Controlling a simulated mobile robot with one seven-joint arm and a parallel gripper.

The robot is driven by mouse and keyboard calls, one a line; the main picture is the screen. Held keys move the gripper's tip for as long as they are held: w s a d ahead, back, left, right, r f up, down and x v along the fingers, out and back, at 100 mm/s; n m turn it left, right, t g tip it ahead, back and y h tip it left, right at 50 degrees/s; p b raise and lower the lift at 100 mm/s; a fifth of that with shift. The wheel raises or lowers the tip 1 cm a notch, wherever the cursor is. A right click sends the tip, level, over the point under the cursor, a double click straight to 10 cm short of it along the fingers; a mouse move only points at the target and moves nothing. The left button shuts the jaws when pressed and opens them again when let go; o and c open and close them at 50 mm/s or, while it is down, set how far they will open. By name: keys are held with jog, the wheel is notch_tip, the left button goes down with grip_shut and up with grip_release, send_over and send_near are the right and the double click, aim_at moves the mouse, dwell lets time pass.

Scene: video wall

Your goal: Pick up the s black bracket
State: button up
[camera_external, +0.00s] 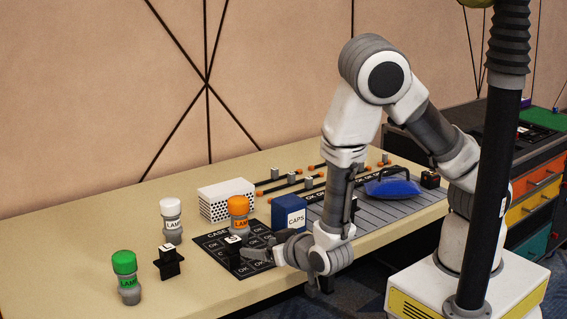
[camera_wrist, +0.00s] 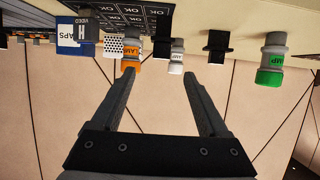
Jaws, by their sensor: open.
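One black bracket (camera_external: 168,265) with a white top stands on the tan table between the green lamp and the white lamp; the wrist view also shows it (camera_wrist: 217,43). A second black bracket (camera_external: 232,252) with a white top stands on the black mat near my fingers; it shows in the wrist view (camera_wrist: 162,46) between the orange and white lamps. I cannot read which one is marked S. My gripper (camera_wrist: 162,76) is open and empty; in the external view it (camera_external: 264,248) is low over the mat's front part, right of the second bracket.
The green lamp (camera_external: 126,278), white lamp (camera_external: 171,222) and orange lamp (camera_external: 238,215) stand around the brackets. A perforated white box (camera_external: 226,200) and a blue CAPS box (camera_external: 288,214) are behind. The black mat (camera_external: 212,238) has printed cells. The table's left end (camera_external: 60,262) is clear.

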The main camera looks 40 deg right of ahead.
aim_at(234, 251)
jog(key=b+x, duration=0.1)
jog(key=x, duration=0.7)
jog(key=shift+f, duration=0.1)
jog(key=b+x, duration=0.1)
jog(key=x, duration=0.4)
jog(key=shift+a+f, duration=0.2)
grip_shut()
